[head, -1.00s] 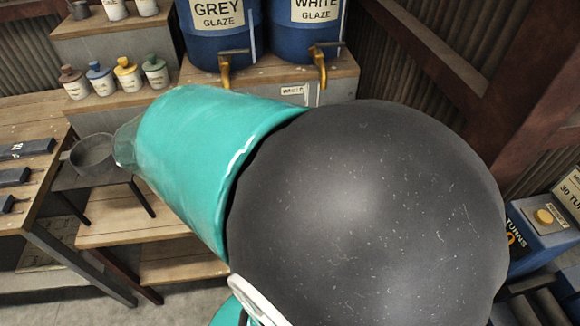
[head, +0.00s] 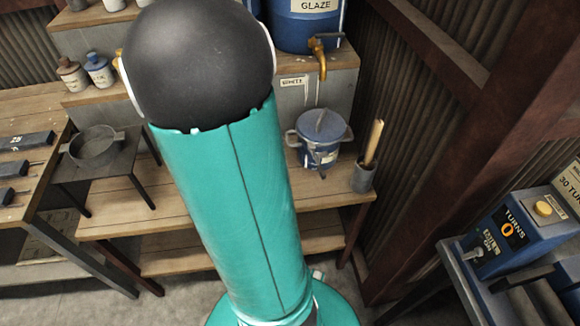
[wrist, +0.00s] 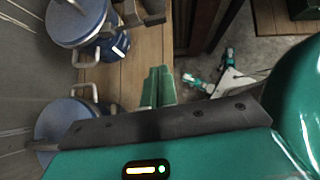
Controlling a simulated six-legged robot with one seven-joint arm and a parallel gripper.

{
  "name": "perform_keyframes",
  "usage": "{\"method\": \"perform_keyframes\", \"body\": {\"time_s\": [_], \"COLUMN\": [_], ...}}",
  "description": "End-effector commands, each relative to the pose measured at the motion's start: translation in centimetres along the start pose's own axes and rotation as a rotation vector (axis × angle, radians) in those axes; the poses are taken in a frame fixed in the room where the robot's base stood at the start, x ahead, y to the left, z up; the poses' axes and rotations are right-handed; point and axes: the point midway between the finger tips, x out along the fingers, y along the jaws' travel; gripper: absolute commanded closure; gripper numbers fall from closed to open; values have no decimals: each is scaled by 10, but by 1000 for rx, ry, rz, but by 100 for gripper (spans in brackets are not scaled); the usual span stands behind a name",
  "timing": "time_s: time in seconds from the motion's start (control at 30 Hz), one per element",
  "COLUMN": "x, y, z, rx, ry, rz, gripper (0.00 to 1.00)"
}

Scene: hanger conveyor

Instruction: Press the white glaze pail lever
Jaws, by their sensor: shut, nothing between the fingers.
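The white glaze pail (head: 300,32) is the blue vessel at the top of the head view; its label shows only GLAZE now. Its small grey lever (head: 328,36) sits over a brass spout (head: 319,58) that points down. My gripper (wrist: 157,87) shows in the wrist view as two green fingers, shut together and empty, above wooden boards. In the head view my arm hides the gripper. The lever cannot be made out for sure in the wrist view, so I cannot tell how far the fingers are from it.
A lidded blue pot (head: 320,138) and a grey cup with a stick (head: 366,175) stand on the lower shelf. A blue TURNS box (head: 510,228) is at the right. A metal pan (head: 94,146) is at the left. Blue lids (wrist: 72,22) line the wrist view's left.

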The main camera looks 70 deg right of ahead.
Motion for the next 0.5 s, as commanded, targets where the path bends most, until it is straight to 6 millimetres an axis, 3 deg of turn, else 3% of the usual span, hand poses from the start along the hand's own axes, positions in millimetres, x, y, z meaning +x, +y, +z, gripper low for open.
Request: {"method": "perform_keyframes", "body": {"time_s": [0.5], "x": [96], "y": [-2], "z": [4], "rx": [2], "ry": [1], "rz": [-5], "gripper": [100]}}
